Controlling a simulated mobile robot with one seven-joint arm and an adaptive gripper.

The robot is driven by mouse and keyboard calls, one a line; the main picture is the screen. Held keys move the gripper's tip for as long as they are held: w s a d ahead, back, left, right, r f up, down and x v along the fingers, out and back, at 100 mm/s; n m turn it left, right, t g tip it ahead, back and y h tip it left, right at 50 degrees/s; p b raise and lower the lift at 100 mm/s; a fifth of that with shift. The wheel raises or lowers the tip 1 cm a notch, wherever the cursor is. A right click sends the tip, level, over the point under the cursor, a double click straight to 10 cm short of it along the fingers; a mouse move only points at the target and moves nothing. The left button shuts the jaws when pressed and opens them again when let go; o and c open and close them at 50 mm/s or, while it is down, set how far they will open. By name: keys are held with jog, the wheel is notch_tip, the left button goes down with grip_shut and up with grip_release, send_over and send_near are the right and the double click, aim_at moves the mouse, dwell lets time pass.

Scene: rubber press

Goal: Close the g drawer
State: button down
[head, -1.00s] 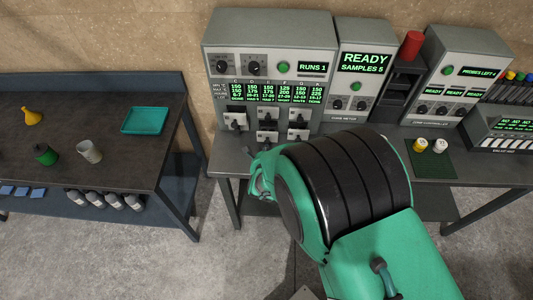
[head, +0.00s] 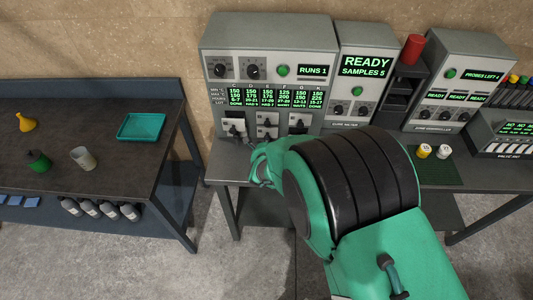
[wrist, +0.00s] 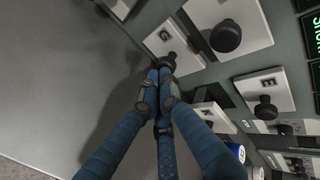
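The G drawer (wrist: 163,35) has a white front marked G and a black knob (wrist: 169,61) in the wrist view. My gripper's blue fingers (wrist: 160,76) come together at their tips, right by this knob; I cannot tell whether they touch it. Nothing shows held between them. In the head view my gripper (head: 251,146) is at the lower left of the drawer bank, low over the bench. The G drawer cannot be made out clearly there, so how far out it stands is unclear.
A neighbouring drawer (wrist: 228,37) with a larger-looking knob stands close beside the fingers. The E drawer (wrist: 265,93) is further right. Bare bench top (head: 226,163) lies left of my gripper. A separate dark table (head: 110,150) stands further left.

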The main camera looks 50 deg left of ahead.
jog(key=shift+w+a+r, duration=0.15)
jog(key=shift+r, duration=0.05)
jog(key=shift+r, duration=0.1)
dwell(0.4)
jog(key=shift+s+d, duration=0.6)
jog(key=shift+s+d+b, duration=0.35)
jog(key=shift+s+d, duration=0.7)
jog(key=v, duration=0.9)
jog(key=shift+d+p, duration=0.3)
jog(key=shift+p, duration=0.1)
jog(key=shift+s, duration=0.15)
